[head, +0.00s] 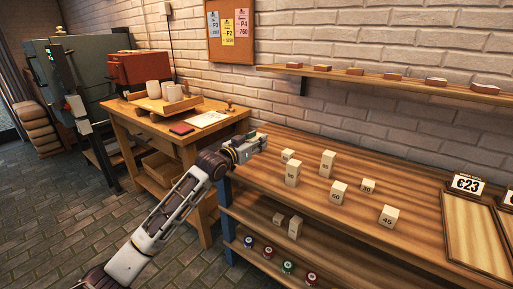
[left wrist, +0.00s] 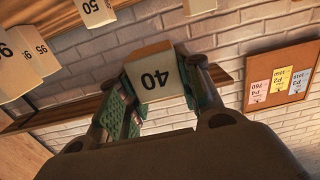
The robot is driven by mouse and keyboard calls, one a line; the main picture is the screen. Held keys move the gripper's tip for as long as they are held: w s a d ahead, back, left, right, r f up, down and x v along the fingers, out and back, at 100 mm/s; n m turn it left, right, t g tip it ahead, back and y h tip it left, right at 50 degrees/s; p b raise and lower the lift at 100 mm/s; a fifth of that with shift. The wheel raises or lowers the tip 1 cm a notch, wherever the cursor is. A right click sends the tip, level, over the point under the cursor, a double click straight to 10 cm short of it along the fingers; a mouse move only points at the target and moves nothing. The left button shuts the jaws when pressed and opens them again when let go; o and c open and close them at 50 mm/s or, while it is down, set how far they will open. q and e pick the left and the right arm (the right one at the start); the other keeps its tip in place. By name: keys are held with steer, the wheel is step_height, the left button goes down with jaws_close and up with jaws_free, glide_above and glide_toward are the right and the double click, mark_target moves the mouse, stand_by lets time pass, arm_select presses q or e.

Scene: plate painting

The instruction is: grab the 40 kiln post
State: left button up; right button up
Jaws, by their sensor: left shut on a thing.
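My left gripper (head: 256,145) is shut on a pale wooden block marked 40, the 40 kiln post (left wrist: 153,80). In the left wrist view the post sits between the two green-padded fingers, its number upside down. In the head view the gripper is above the left end of the wooden bench (head: 420,180), and the post is hard to make out there. My right gripper is not in view.
Other numbered posts stand on the bench, among them one marked 45 (head: 388,216) and one marked 30 (head: 368,186). A lower shelf holds two more blocks and several small jars (head: 288,267). A side table (head: 190,135) stands at the left.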

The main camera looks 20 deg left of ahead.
arm_select(q)
steer(key=shift+r, duration=0.6)
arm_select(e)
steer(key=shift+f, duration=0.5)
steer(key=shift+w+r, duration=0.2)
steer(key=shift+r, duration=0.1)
